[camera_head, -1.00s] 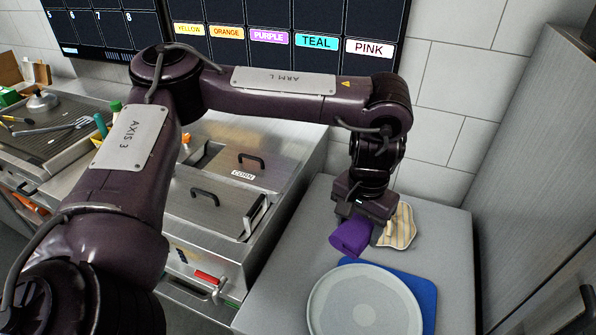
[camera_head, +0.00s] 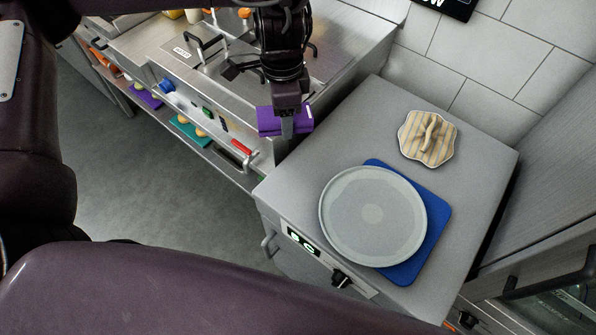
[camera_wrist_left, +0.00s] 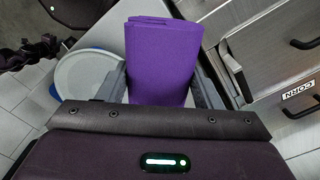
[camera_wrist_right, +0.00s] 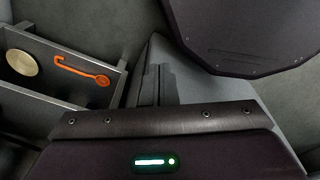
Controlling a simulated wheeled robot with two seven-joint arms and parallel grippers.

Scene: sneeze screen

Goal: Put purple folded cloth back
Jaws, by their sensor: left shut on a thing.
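My left gripper (camera_head: 287,122) is shut on the purple folded cloth (camera_head: 268,121). It holds the cloth over the gap beside the grey counter, in front of the steel unit. In the left wrist view the folded cloth (camera_wrist_left: 163,55) sits between the two fingers. My right gripper (camera_wrist_right: 158,85) shows only in the right wrist view, its fingers close together with nothing seen between them. Low on the front of the steel unit, a purple item (camera_head: 149,99) and a teal item (camera_head: 188,131) lie on a shelf, with small yellowish things on the teal one.
A round grey lid or plate (camera_head: 372,215) lies on a blue mat (camera_head: 436,215) on the grey counter (camera_head: 330,150). A striped pad (camera_head: 428,139) lies behind it. The right wrist view shows an open shelf with an orange hook-shaped tool (camera_wrist_right: 82,73). The floor at left is clear.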

